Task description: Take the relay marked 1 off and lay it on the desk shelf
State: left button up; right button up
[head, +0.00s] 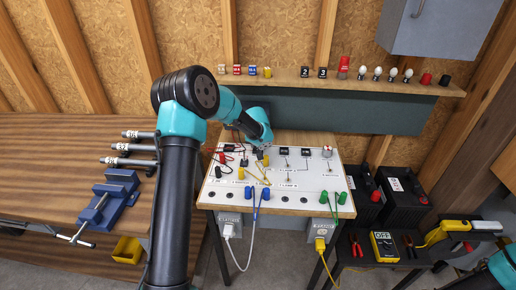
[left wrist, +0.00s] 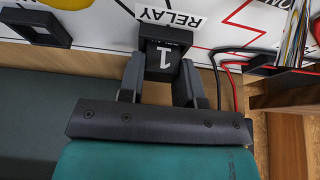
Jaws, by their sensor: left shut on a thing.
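The relay marked 1 (left wrist: 165,57) is a black block with a white 1, seen in the left wrist view below the RELAY label (left wrist: 168,17) on the white board. My left gripper (left wrist: 160,80) is shut on it, one finger on each side. Whether the relay is still seated in the board I cannot tell. In the head view my left arm reaches over the back of the white board (head: 325,178), and the relay is hard to make out. The wooden shelf (head: 420,88) runs along the wall behind the board. My right gripper is out of view.
Red and black wires (left wrist: 232,85) run close beside the gripper. A blue vise (head: 107,197) is at left.

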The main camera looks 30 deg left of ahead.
pick_arm(q)
jog(key=shift+c, duration=1.3)
jog(key=shift+r, duration=1.65)
jog(key=shift+s+d+r, duration=0.1)
jog(key=shift+s+r, duration=0.05)
jog(key=shift+s, duration=0.05)
jog(key=s+d, duration=0.2)
jog(key=s, duration=0.2)
jog(key=s+d+r, duration=0.1)
jog(key=s+d, duration=0.2)
jog(key=s, duration=0.1)
jog(key=s+d, duration=0.3)
jog(key=s, duration=0.2)
jog(key=shift+s+d+r, duration=0.1)
jog(key=shift+r, duration=0.1)
